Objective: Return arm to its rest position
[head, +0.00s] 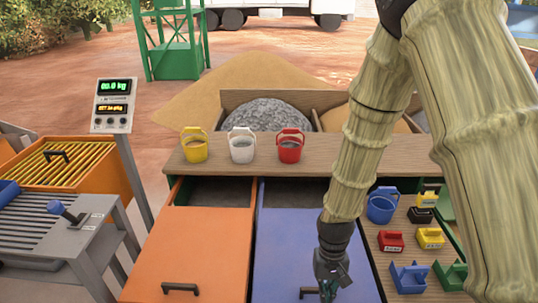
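My arm comes down from the upper right and looks like bamboo. My gripper (330,285) points down at the bottom of the head view, in front of the blue drawer (285,235). It is close beside the drawer's dark handle (308,292) and overlaps its right end in the picture. I cannot tell whether they touch. The fingertips are small, dark and near the frame's lower edge, so their opening is unclear. No held object shows.
An orange drawer (195,240) is beside the blue one; dark gaps show behind both fronts. Yellow (194,149), white (241,150) and red (289,150) buckets stand on the wooden shelf. A blue bucket (381,209) and several small coloured pieces lie right. A scale display (112,104) stands left.

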